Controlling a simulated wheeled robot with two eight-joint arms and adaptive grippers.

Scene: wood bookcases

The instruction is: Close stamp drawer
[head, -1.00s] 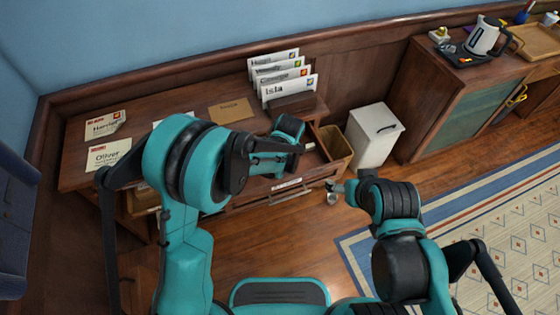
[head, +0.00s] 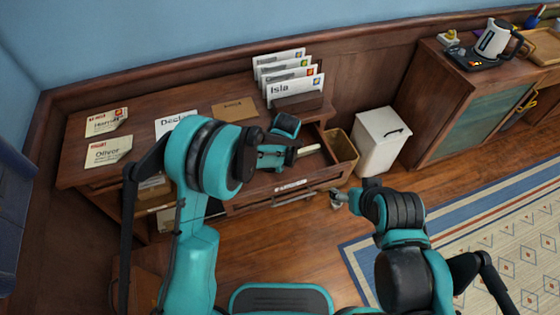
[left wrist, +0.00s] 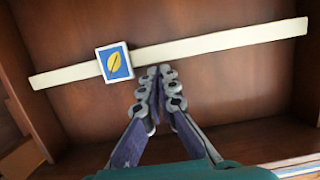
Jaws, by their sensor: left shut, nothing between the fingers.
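The stamp drawer (head: 318,164) stands open at the right front of the wooden desk, with a label and a bar handle (head: 295,197) on its front. In the left wrist view its brown inside (left wrist: 230,75) shows a pale strip (left wrist: 220,40) and a small blue stamp with a yellow leaf shape (left wrist: 115,62). My left gripper (head: 296,153) is over the drawer's opening, shut and empty; its fingertips (left wrist: 159,70) appear just below the strip in the wrist view. I cannot tell whether they touch anything. My right gripper (head: 338,199) is in front of the drawer's right end; its jaws are unclear.
A wooden bin (head: 344,148) and a white bin (head: 380,140) are right of the drawer. A cabinet (head: 458,105) is further right. The floor in front is clear.

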